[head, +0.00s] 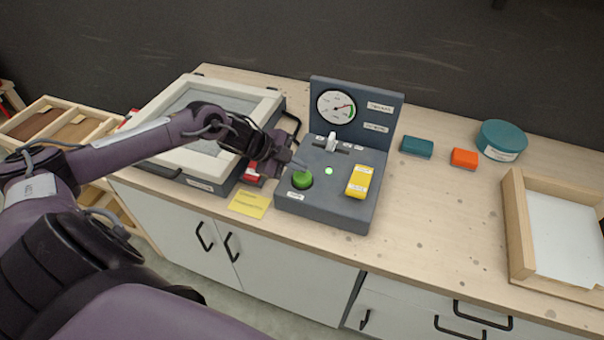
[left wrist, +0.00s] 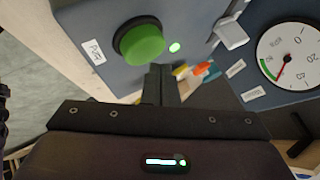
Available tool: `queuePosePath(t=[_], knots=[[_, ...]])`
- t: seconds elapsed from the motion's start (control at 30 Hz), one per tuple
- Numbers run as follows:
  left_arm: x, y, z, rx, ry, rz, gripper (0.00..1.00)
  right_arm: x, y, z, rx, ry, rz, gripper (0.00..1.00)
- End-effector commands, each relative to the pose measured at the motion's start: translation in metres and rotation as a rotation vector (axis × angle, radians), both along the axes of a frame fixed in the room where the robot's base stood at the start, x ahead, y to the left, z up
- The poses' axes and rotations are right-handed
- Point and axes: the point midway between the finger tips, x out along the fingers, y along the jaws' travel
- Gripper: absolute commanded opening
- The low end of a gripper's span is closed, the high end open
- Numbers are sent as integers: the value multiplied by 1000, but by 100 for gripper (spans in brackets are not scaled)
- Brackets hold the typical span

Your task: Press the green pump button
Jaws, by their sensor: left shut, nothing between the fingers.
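The green pump button (head: 302,180) is a round domed button on the near left of the dark grey control box (head: 325,212). In the left wrist view the button (left wrist: 140,42) stands proud in a dark collar, beside a label. My left gripper (head: 300,165) is shut and empty, its tips close to the far side of the button in the head view. In the left wrist view its shut fingers (left wrist: 160,78) point just to the lower right of the button; contact cannot be told. My right gripper is not in view.
The box has a lit green lamp (head: 328,171), a white lever (head: 331,141), a yellow block (head: 359,182) and a round gauge (head: 336,106). A cream-framed press (head: 262,103) stands to the left.

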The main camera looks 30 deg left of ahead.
Motion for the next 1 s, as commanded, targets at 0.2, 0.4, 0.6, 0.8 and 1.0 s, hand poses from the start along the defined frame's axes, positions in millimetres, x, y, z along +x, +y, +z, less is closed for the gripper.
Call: queuePosePath(t=[0.2,0.4,0.6,0.8,1.0], knots=[[0,0,-7,0,1,0,0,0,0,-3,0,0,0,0],[0,0,-9,-1,0,1,0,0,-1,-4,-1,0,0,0],[0,0,-9,0,0,0,0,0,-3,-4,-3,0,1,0],[0,0,-11,0,0,0,0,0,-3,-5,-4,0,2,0],[0,0,-14,-1,0,1,0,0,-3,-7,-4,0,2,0]])
